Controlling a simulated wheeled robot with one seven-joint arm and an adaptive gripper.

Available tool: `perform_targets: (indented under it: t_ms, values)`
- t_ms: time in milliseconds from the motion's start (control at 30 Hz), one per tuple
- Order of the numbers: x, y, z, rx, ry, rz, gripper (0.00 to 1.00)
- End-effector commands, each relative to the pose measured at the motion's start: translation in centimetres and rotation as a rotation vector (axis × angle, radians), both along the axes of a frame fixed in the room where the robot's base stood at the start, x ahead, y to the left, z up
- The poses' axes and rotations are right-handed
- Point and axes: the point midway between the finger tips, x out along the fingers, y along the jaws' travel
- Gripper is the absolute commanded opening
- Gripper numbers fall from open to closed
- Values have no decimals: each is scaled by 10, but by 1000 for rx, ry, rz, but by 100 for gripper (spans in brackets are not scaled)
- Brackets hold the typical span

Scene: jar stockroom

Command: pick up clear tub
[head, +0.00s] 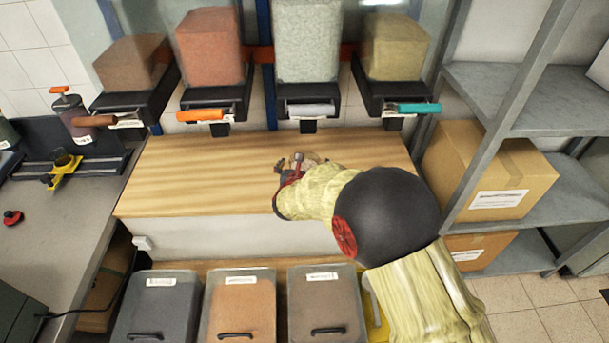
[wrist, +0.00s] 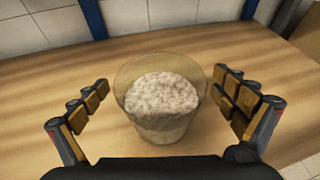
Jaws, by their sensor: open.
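A clear tub (wrist: 164,125) filled with a whitish, lumpy content stands upright on the wooden counter in the wrist view. My gripper (wrist: 160,95) is open, with one padded finger to the left of the tub and one to the right. There is a visible gap on both sides, wider on the left. In the head view, my gripper (head: 296,165) is over the middle of the counter, and my arm and hand hide most of the tub there.
The wooden counter (head: 190,180) is otherwise bare. Several dispensers, one with an orange handle (head: 200,115), hang above its back edge. Lidded bins (head: 240,300) stand below its front. A metal shelf with a cardboard box (head: 490,165) is at the right, a grey bench (head: 60,220) at the left.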

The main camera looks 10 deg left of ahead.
Motion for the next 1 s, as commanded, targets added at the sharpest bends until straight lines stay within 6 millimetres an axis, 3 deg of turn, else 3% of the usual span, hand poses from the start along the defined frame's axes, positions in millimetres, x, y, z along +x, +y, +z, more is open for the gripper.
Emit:
perform_targets:
  t_ms: [167,1000]
  values:
    - [0,0,1,1,0,0,92]
    - [0,0,1,1,0,0,45]
